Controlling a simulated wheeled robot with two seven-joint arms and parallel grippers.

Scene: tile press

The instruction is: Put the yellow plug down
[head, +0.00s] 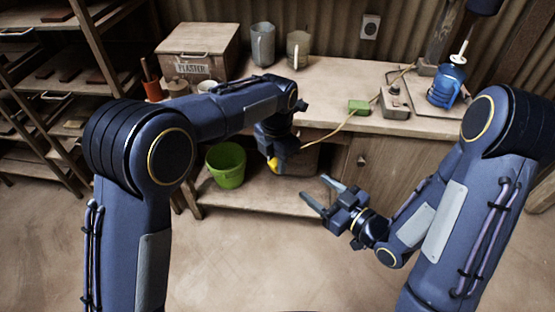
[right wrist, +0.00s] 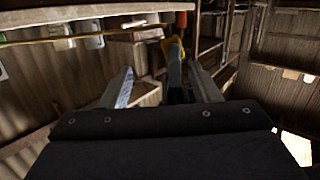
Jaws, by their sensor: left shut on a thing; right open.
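My left gripper (head: 273,158) is shut on the yellow plug (head: 273,166), just in front of the workbench's front edge and below its top. A yellow cord (head: 330,134) runs from near that gripper up onto the bench. The gripper partly hides the plug. My right gripper (head: 322,191) is open and empty, in front of the bench, lower and to the right of the plug. In the right wrist view, a yellow patch that looks like the plug (right wrist: 172,45) shows beyond the open fingers.
The workbench (head: 325,85) has bare top at its middle. On it are a green block (head: 360,107), a grey box (head: 395,100), a blue container (head: 447,88), two jugs (head: 263,45) and a plaster box (head: 197,52). A green bucket (head: 226,165) stands below.

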